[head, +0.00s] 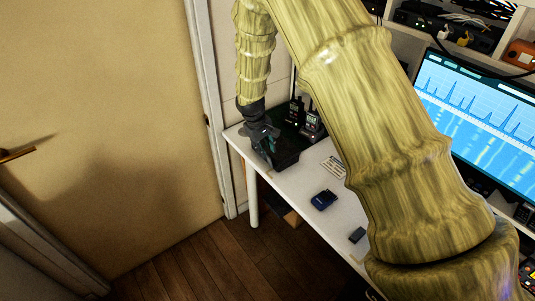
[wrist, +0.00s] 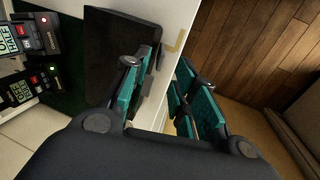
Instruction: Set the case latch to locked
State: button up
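A black case (head: 287,158) sits at the left end of the white table. In the wrist view, the case (wrist: 108,38) shows as a dark slab at the upper left, partly hidden by a finger. My gripper (head: 266,143) is at the case's left side, pointing down. In the wrist view, my gripper (wrist: 170,92) is open, with teal pads apart and nothing seen between them but the white tabletop. One finger overlaps the case's edge; the other appears over the floor side. I cannot make out the latch or its setting; whether a finger touches the case is unclear.
Two handheld radios (head: 313,123) stand behind the case on a dark green mat (wrist: 65,105). A monitor (head: 478,115) stands right. A door (head: 100,120) is left.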

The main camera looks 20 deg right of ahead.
aim_at(269, 161)
jog(key=shift+p+x, duration=0.45)
jog(key=shift+x, duration=1.9)
jog(key=shift+c, duration=0.2)
grip_shut()
